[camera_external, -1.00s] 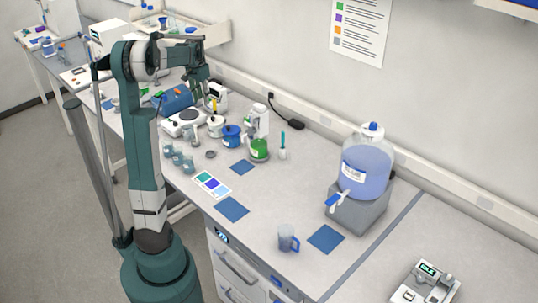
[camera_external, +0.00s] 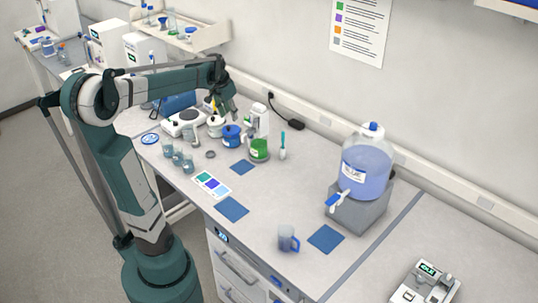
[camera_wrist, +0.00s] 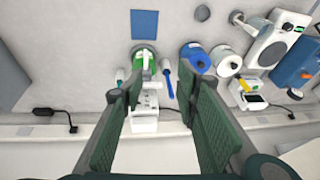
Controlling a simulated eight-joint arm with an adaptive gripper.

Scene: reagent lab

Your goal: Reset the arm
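The gripper appears clear of the bench and touching nothing.
The blue jar (camera_external: 231,136), white jar (camera_external: 216,127) and green jar (camera_external: 259,150) stand below the gripper. Several glass beakers (camera_external: 177,158) stand at the front edge. The wall runs behind.

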